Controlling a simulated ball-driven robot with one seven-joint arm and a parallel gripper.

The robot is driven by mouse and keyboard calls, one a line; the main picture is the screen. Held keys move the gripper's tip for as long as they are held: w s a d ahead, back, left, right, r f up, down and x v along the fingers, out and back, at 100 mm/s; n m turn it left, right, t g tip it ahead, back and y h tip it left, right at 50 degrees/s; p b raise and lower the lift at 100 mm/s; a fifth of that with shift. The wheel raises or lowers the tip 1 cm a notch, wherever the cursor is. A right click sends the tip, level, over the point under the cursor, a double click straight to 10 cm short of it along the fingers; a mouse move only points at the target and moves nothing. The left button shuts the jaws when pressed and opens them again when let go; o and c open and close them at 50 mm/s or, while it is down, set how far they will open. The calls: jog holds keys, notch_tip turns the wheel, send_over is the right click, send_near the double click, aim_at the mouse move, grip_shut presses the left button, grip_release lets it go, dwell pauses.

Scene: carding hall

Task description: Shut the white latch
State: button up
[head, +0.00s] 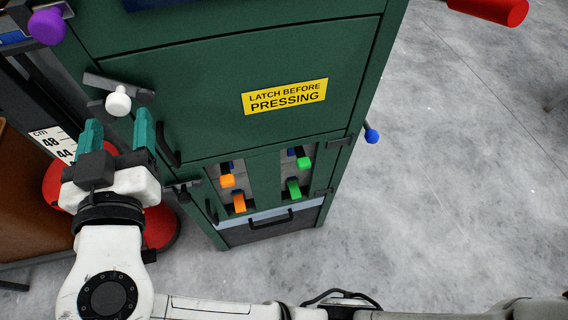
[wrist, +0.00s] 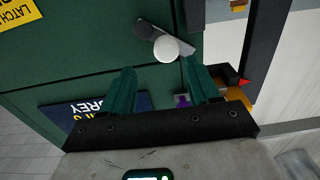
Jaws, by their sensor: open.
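The white latch has a round white knob (head: 118,102) on a dark bar near the upper left edge of the green cabinet door (head: 215,100). The bar lies aslant across the edge. In the wrist view the knob (wrist: 166,48) shows ahead of my fingertips, with its bar behind it. My gripper (head: 117,124) has two teal fingers spread apart, with nothing between them. In the wrist view my gripper (wrist: 160,74) is open, with the knob beyond the gap between its fingers. I cannot tell whether a finger touches the knob.
A yellow sign (head: 285,97) is on the door, and a dark handle (head: 167,146) is right of my gripper. Below are orange (head: 228,181) and green (head: 304,163) switches. A purple knob (head: 47,26), a blue knob (head: 372,136) and a red cylinder (head: 503,10) stick out.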

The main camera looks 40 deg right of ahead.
jog(key=v, duration=0.5)
jog(key=s+d+f+n+g+p, duration=0.1)
jog(key=d+f+g, duration=0.4)
jog(key=d+f, duration=0.4)
jog(key=s+d+f+n+g+y+p, duration=0.1)
jog(key=d+f+g, duration=0.4)
jog(key=d+f, duration=0.5)
jog(key=shift+d+f+p, duration=0.2)
jog(key=shift+d+p, duration=0.35)
jog(key=shift+d, duration=1.6)
jog(key=shift+s, duration=0.1)
